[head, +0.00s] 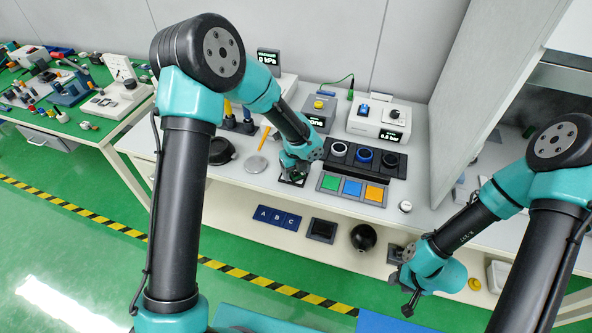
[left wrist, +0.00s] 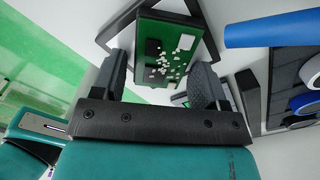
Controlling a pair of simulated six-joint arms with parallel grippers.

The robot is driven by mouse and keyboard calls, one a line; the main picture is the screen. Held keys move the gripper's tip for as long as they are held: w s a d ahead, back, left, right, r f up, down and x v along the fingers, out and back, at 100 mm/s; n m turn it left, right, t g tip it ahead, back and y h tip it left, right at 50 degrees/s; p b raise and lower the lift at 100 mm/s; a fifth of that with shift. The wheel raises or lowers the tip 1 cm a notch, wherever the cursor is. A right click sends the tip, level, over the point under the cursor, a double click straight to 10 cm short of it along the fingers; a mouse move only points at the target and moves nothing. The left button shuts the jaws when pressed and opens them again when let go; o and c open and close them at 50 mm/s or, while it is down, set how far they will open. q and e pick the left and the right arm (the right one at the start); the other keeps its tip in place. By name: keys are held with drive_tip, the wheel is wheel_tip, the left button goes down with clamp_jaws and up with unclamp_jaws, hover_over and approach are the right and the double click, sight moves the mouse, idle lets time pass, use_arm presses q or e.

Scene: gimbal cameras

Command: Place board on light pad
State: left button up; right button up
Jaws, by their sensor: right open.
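In the head view my left gripper (head: 293,172) is low over a dark square holder (head: 291,181), and hides most of the board. My right gripper (head: 408,292) is open and empty at the front right, away from the board. I cannot tell which surface is the light pad; a dark square pad (head: 322,230) lies at the front edge.
A panel with green, blue and orange squares (head: 352,189) and a rack of ringed knobs (head: 363,158) stand right of my left gripper. A round silver disc (head: 255,164) is left of it. A black ball (head: 363,237) and an ABC plate (head: 277,217) are nearer the front.

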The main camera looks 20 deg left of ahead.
sight(296, 172)
use_arm(q)
drive_tip(key=shift+o, duration=0.8)
drive_tip(key=shift+r, duration=0.15)
wheel_tip(296, 172, up, 12)
use_arm(e)
drive_tip(key=shift+c, duration=0.3)
idle(1.6)
